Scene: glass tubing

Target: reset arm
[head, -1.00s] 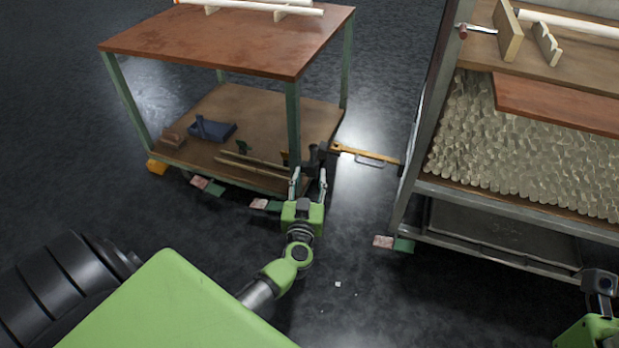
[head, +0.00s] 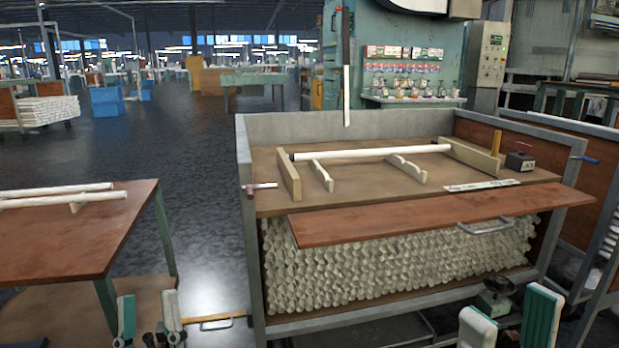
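My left gripper (head: 149,308) is at the bottom left, fingers pointing up and spread, with nothing clearly held between them. It shows in front of the near table's right leg. My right gripper (head: 511,302) is at the bottom right, its two green and pale fingers wide apart. A small dark green object (head: 495,291) shows between these fingers; it seems to lie beyond them, and I cannot tell what it rests on. Both wrists and arms are cut off by the lower edge.
A grey-framed rack (head: 249,240) packed with glass tubes (head: 390,268) stands in the centre. A white tube (head: 370,153) lies on wooden supports on its top. A red-brown table (head: 70,235) with white tubes stands left. Open dark floor (head: 205,200) lies between and behind them.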

